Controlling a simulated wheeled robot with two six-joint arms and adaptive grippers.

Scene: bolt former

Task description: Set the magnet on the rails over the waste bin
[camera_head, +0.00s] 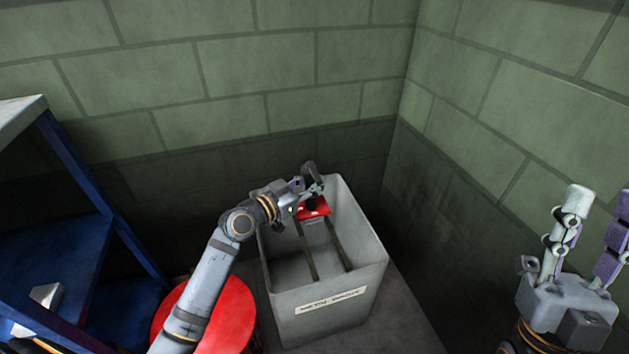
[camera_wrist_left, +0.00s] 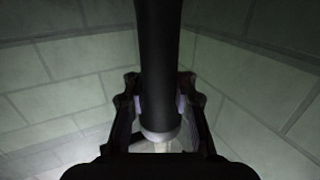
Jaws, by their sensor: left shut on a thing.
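The magnet (camera_head: 315,209) is a red block with a dark handle, at the far end of the grey waste bin (camera_head: 335,306). Two dark rails (camera_head: 308,252) run lengthwise across the bin, and the red block is at their far ends. I cannot tell whether it touches them. My left gripper (camera_head: 313,188) is above the block, shut on the handle. In the left wrist view, the black handle (camera_wrist_left: 158,70) stands between the fingers of the left gripper (camera_wrist_left: 160,125), and the red block is hidden. My right gripper (camera_head: 600,205) is open and empty at the far right.
A red drum (camera_head: 232,312) stands left of the bin, under my left arm. A blue shelf rack (camera_head: 75,165) is at the left, with a grey metal piece (camera_head: 46,295) on it. Green block walls (camera_head: 200,75) close in behind and to the right.

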